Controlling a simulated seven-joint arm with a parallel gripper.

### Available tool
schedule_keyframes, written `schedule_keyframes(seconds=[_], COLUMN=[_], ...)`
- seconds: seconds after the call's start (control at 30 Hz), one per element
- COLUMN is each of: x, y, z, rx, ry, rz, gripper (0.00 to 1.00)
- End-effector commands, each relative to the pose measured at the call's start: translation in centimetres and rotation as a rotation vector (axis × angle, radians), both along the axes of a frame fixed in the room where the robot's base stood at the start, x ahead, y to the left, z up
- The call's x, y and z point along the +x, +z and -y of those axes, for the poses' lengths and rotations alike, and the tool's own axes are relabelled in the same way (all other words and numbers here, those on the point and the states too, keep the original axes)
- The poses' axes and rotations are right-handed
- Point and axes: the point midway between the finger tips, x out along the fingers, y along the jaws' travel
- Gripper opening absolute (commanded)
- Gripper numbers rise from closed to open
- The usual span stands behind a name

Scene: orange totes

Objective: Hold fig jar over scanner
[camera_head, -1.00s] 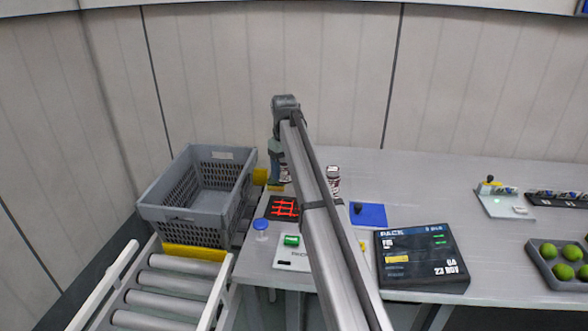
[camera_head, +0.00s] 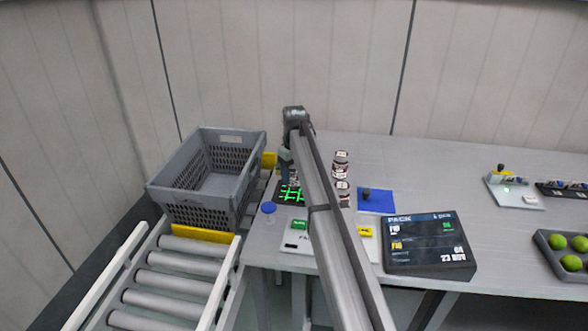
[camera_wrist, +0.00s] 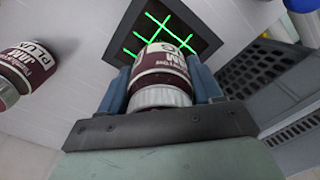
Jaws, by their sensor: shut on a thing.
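My gripper (camera_wrist: 160,88) is shut on a dark red jar with a white lid and a white label, the fig jar (camera_wrist: 162,68). The label is turned and only partly readable. The jar is over the scanner (camera_wrist: 189,20), a dark square plate lit with a green grid. The scanner also shows in the head view (camera_head: 290,193), beside the crate. In the head view my arm hides most of the gripper (camera_head: 287,172) and the held jar.
A jar labelled plum (camera_wrist: 22,65) stands left in the wrist view. Two jars (camera_head: 341,164) stand right of my arm. A grey crate (camera_head: 160,192) is at left. A blue mat (camera_head: 378,203), a pack display (camera_head: 430,265) and a blue-capped item (camera_head: 268,208) are on the table.

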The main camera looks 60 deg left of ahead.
Motion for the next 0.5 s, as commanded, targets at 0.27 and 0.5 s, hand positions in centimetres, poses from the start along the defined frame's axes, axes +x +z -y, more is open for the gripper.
schedule_keyframes(seconds=[0.27,0.5], x=[0.0,0.02], y=[-0.02,0.67], z=[-0.01,-0.03], rx=[0.0,0.001], ry=[0.0,0.0], rz=[0.0,0.0], gripper=[0.19,0.19])
